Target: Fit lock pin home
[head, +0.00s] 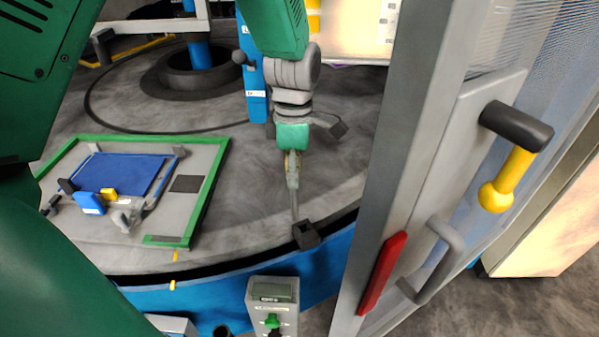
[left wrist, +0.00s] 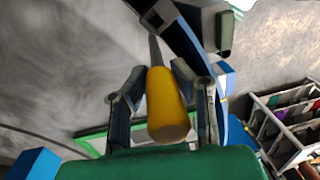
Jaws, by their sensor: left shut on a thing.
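My left gripper (head: 292,172) hangs in the middle of the head view, fingers pointing down. It is shut on a pin with a fat yellow handle (left wrist: 165,105). In the left wrist view the handle lies between the two fingers (left wrist: 158,75), and a thin grey shaft (left wrist: 154,50) runs on from it. The shaft (head: 295,205) points down to a dark block (head: 306,236) at the turntable rim. The block also shows in the left wrist view (left wrist: 160,17). The shaft's tip meets or overlaps the block; I cannot tell how deep it sits. My right gripper is not in view.
A green-edged plate (head: 218,165) with a blue fixture lies left on the grey turntable (head: 255,215). A grey door frame (head: 395,150) with a red strip and yellow-knobbed handle (head: 508,180) stands close right. A grey control box (head: 273,300) stands in front.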

